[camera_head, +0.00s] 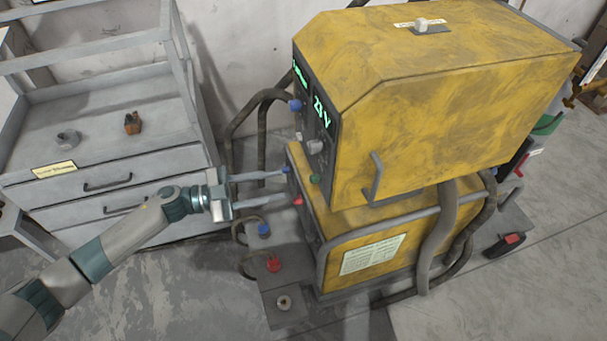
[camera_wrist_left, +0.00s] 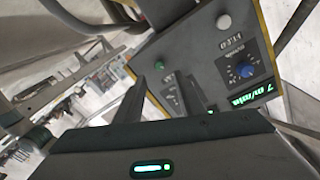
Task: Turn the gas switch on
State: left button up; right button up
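The yellow machine (camera_head: 440,110) stands with its dark control panel (camera_head: 318,120) facing left. The panel carries a grey-white knob (camera_head: 315,147), a blue knob (camera_head: 295,105) and a green knob (camera_head: 315,179). The wrist view shows the white knob (camera_wrist_left: 223,22), blue knob (camera_wrist_left: 244,70) and green knob (camera_wrist_left: 171,99). I cannot tell which control is the gas switch. My left gripper (camera_head: 287,186) is open, its two fingers spread and pointing at the lower panel. Whether the fingertips touch it is unclear. In the wrist view, the green knob shows between the fingers. My right gripper is out of view.
A grey drawer cabinet (camera_head: 95,185) with small parts on top stands at left. Hoses (camera_head: 262,115) loop beside the panel. A low ledge with a red connector (camera_head: 273,264) and a blue connector (camera_head: 263,230) sits below the gripper. Floor at the front is clear.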

aim_at(315, 178)
pick_arm(q)
jog(key=p+x, duration=0.2)
jog(key=x, duration=0.6)
grip_shut()
